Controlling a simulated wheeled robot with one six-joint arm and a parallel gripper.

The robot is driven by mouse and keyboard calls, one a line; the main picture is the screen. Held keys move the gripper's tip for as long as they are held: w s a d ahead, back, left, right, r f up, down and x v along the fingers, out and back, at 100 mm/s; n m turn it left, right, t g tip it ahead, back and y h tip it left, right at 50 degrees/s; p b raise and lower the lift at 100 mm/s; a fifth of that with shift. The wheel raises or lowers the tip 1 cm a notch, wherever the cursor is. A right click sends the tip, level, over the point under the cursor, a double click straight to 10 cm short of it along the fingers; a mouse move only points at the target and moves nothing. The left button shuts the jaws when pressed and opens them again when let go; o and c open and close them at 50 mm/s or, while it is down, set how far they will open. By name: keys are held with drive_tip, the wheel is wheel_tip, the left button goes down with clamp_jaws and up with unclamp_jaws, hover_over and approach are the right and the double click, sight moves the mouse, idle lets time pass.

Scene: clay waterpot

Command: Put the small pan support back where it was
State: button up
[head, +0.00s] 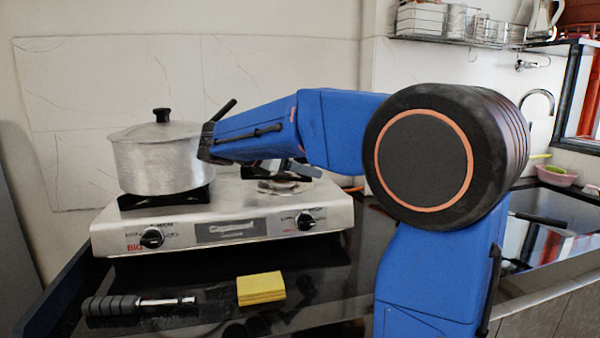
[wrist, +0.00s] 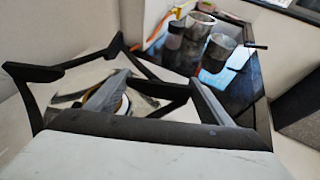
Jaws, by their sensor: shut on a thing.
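The small pan support (wrist: 88,58) is a black metal frame with bent prongs, seen close up in the wrist view. My gripper (wrist: 160,87) is shut on it, with grey fingers either side of one of its bars. In the head view my gripper (head: 288,168) is over the right side of the stove, partly hidden by my blue arm. The right burner (head: 286,187) shows below it, with a round metal plate. The support is mostly hidden there, and I cannot tell whether it touches the stove (head: 232,228).
A lidded aluminium pot (head: 160,165) stands on the left burner's black support (head: 165,199). A yellow sponge (head: 261,288) and a black-handled tool (head: 138,304) lie on the dark counter in front. Metal cups (wrist: 218,52) stand on the counter in the wrist view. A sink is at right.

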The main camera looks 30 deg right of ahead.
drive_tip(key=shift+f, duration=0.45)
drive_tip(key=shift+f, duration=0.6)
drive_tip(key=o, duration=1.5)
drive_tip(key=shift+r, duration=0.15)
drive_tip(key=shift+r, duration=0.35)
drive_tip(key=v, duration=1.2)
drive_tip(key=shift+s+r, duration=0.1)
